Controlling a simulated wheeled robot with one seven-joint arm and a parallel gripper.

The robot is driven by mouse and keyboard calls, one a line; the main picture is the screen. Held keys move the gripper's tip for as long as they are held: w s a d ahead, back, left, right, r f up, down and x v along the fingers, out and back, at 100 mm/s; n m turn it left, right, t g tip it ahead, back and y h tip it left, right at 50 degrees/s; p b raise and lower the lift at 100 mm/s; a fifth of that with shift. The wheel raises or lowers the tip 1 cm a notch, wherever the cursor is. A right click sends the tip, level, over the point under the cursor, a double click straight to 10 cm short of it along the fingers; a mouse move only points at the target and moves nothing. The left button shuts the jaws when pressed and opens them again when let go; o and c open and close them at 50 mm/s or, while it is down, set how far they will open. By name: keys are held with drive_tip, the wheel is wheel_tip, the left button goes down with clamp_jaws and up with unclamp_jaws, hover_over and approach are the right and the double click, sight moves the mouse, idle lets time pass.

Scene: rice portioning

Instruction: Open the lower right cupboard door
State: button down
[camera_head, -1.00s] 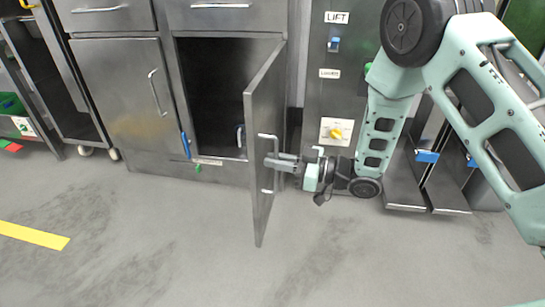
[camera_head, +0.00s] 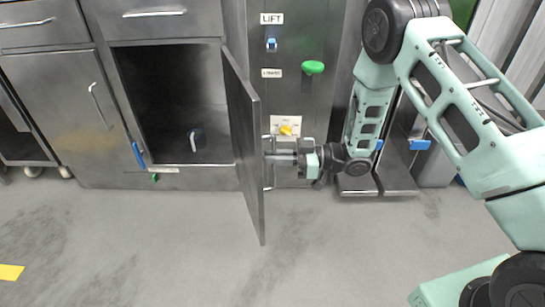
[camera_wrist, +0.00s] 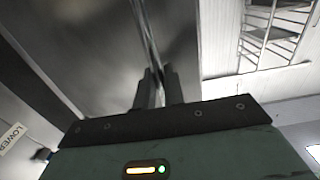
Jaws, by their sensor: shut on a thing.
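The lower right cupboard door (camera_head: 245,140) stands wide open, swung out toward me, and shows nearly edge-on in the head view. My gripper (camera_head: 272,156) is at the outer side of the door, shut on the door's handle. In the wrist view the two dark fingers (camera_wrist: 158,88) close around the metal handle bar (camera_wrist: 148,35). The door hides part of the handle in the head view.
The lower left door (camera_head: 68,95) is closed. A lift panel (camera_head: 292,100) with a green button (camera_head: 312,67) and yellow knob stands right of the door, behind my arm. Metal plates (camera_head: 398,175) stand further right. The floor in front is clear.

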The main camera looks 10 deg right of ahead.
drive_tip(key=shift+w, duration=0.2)
drive_tip(key=c, duration=1.6)
unclamp_jaws()
drive_tip(key=p+v, duration=0.4)
drive_tip(key=v, duration=1.3)
drive_tip(key=shift+s+d, duration=0.1)
drive_tip(key=shift+d, duration=0.1)
